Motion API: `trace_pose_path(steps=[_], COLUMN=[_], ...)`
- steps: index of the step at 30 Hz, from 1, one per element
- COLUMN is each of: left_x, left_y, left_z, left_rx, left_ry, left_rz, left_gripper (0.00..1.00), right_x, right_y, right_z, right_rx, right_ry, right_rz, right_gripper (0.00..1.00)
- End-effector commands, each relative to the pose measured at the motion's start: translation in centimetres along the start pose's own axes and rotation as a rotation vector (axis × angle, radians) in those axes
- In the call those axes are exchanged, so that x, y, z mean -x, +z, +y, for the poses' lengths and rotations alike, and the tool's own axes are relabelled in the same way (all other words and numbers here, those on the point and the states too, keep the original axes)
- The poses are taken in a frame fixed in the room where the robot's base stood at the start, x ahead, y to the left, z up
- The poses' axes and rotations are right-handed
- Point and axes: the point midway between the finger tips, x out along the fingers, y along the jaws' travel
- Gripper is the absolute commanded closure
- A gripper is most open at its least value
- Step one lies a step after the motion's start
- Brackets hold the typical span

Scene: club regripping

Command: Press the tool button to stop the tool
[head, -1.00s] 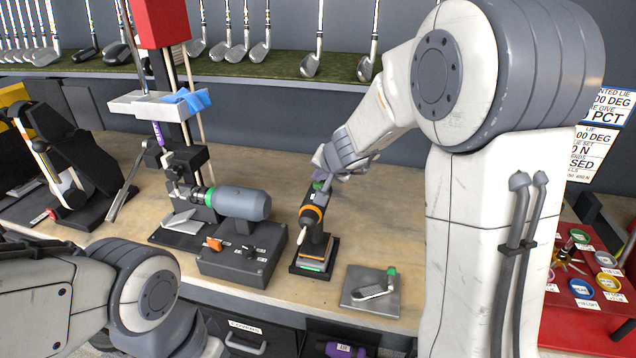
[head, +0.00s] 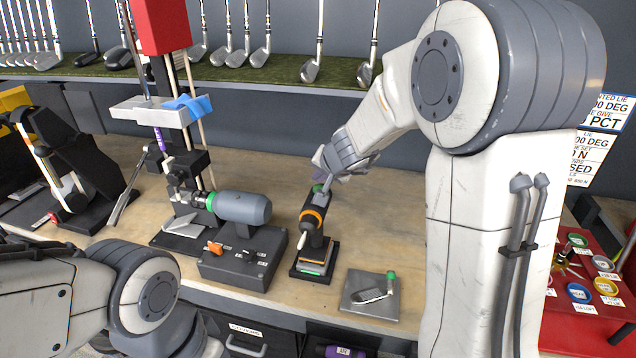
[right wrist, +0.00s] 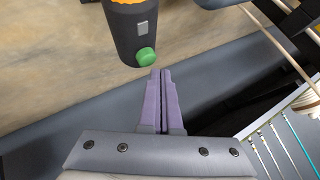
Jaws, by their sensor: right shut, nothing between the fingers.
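The tool (head: 311,219) is a dark handheld body with an orange band and a pale tip, standing tilted in a small dock on the bench. Its round green button (right wrist: 146,57) shows clearly in the right wrist view, on the tool's dark end. My right gripper (head: 327,184) is at the tool's upper end in the head view. In the right wrist view its purple fingers (right wrist: 159,72) are shut and empty, their tips right beside the button. I cannot tell whether they touch it. My left gripper is out of view; only part of that arm shows.
Left of the tool stands a dark control box (head: 243,258) with an orange switch and a grey motor (head: 243,207) behind it. A grey plate (head: 370,294) lies to the right. A red tray (head: 585,312) stands far right. Bare bench lies behind the tool.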

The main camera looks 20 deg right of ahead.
Motion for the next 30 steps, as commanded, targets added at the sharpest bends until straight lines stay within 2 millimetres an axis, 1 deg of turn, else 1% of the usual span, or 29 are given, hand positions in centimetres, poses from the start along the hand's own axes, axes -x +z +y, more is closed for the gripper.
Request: trace_pose_path(steps=[1, 9, 12, 14, 25, 27, 30], left_x=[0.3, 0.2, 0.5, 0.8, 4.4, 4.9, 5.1], left_y=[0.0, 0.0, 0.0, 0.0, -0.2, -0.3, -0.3], left_z=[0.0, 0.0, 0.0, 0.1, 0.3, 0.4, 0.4], left_rx=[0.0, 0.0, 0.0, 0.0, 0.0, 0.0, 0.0], left_ry=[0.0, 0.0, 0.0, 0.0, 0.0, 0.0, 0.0], left_rz=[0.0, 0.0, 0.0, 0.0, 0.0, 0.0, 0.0], left_gripper=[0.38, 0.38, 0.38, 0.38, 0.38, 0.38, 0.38], right_x=[0.2, 0.2, 0.4, 0.6, 3.3, 3.6, 3.8], right_y=[-0.2, -0.1, -0.3, -0.5, -2.4, -2.7, -2.8], right_z=[-0.2, -0.1, -0.3, -0.5, -2.4, -2.7, -2.8], right_rx=[0.0, -0.001, 0.0, 0.0, 0.0, -0.001, 0.0], right_ry=[0.0, -0.001, -0.001, -0.001, -0.001, -0.001, -0.001], right_rz=[0.0, 0.001, 0.001, 0.001, 0.001, 0.001, 0.001], right_gripper=[1.0, 1.0, 1.0, 1.0, 1.0, 1.0, 1.0])
